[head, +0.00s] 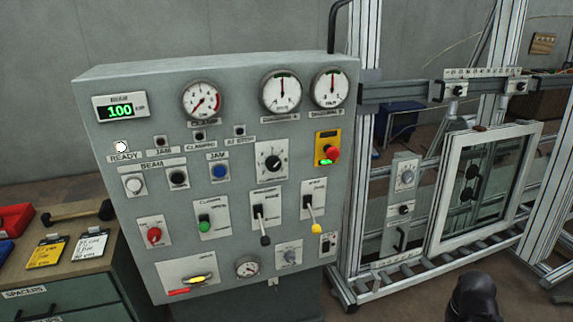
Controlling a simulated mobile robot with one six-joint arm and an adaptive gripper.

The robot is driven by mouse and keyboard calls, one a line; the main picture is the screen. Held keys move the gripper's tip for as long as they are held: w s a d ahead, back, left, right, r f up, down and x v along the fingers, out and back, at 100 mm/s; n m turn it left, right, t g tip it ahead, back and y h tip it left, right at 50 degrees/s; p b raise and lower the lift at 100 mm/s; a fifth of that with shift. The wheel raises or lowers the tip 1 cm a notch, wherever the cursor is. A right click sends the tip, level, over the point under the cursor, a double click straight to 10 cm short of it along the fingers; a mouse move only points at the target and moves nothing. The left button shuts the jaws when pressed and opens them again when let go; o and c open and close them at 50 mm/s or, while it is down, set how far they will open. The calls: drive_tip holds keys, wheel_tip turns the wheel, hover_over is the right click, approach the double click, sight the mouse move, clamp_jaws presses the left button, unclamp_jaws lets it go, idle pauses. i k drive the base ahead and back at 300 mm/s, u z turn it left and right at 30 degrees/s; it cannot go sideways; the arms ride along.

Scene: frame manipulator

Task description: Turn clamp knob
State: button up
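A grey control panel (130,220) fills the left and middle of the head view. A switch with a green part (204,222) sits below a label that seems to read "CLAMPS". A black dial knob with a white pointer line (271,161) is at the panel's centre right. A silver knob (289,256) is low on the right. Another round knob (405,177) is on a grey plate on the metal frame. I cannot tell for certain which one is the clamp knob. My gripper's fingers are not in view.
A red button (332,153) sits on a yellow plate. A white-framed window (484,190) stands in the aluminium frame. A dark rounded shape is at the bottom right.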

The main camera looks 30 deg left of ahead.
sight(273, 164)
drive_tip(key=z, duration=0.55)
drive_tip(key=k, duration=1.55)
drive_tip(key=u, duration=0.8)
drive_tip(key=i, duration=0.9)
